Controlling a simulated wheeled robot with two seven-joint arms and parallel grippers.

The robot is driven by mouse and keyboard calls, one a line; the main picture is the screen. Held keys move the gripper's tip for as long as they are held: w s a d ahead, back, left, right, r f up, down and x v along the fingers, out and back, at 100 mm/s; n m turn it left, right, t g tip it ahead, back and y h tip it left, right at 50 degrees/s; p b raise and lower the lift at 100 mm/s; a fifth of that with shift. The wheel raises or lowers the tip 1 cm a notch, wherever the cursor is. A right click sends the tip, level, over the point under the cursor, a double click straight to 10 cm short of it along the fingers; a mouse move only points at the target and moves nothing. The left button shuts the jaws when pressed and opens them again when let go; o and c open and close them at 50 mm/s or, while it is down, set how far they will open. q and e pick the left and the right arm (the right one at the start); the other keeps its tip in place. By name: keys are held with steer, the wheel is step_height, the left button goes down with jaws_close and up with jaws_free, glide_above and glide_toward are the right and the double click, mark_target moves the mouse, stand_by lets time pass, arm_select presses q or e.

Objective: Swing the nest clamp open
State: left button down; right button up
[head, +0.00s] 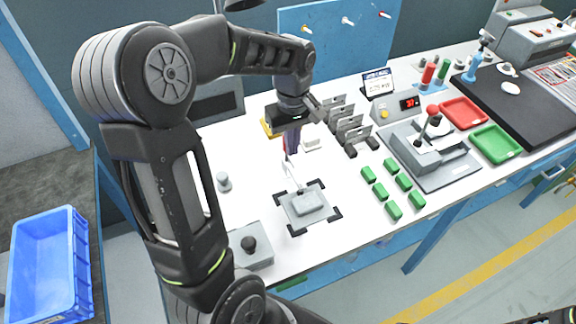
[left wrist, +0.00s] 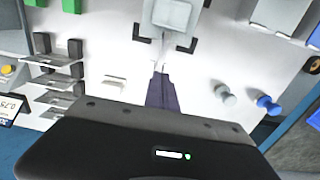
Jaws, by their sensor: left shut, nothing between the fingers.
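A grey block (head: 309,204) sits on a grey plate (head: 286,203) framed by black corner brackets near the bench's middle. It also shows at the top of the left wrist view (left wrist: 172,13). A thin pale lever-like piece (head: 289,174) stands at the plate's far edge; I cannot tell for sure whether it is the clamp. My left gripper (head: 291,153) points down just above and behind this piece, shut and empty. Its dark fingers (left wrist: 162,92) show in the left wrist view; whether they touch the piece is unclear.
Several green blocks (head: 381,191) lie right of the plate. Beyond them stands a grey fixture with a red-knobbed lever (head: 434,112), then red (head: 463,113) and green trays (head: 496,144). Grey slotted holders (head: 351,130) stand behind. A grey peg (head: 223,181) stands left.

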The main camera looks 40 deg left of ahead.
arm_select(q)
steer(key=shift+w+a+f, duration=0.1)
steer(key=shift+a+f, duration=0.05)
steer(key=shift+f, duration=0.5)
arm_select(e)
steer(key=shift+f, duration=0.55)
arm_select(q)
steer(key=shift+w+a+p, duration=0.2)
steer(key=shift+w+a, duration=0.15)
steer(key=shift+a, duration=0.3)
steer(key=shift+w+a+p, duration=0.15)
steer(key=shift+w+a, duration=0.15)
steer(key=shift+a, duration=0.35)
arm_select(e)
steer(key=shift+r, duration=0.25)
arm_select(q)
steer(key=shift+a, duration=0.1)
steer(key=shift+w+a, duration=0.15)
steer(key=shift+a, duration=0.05)
steer(key=shift+w+a+p, duration=0.2)
steer(key=shift+a+p, duration=0.1)
steer(key=shift+a, duration=0.1)
arm_select(e)
steer(key=shift+r, duration=0.3)
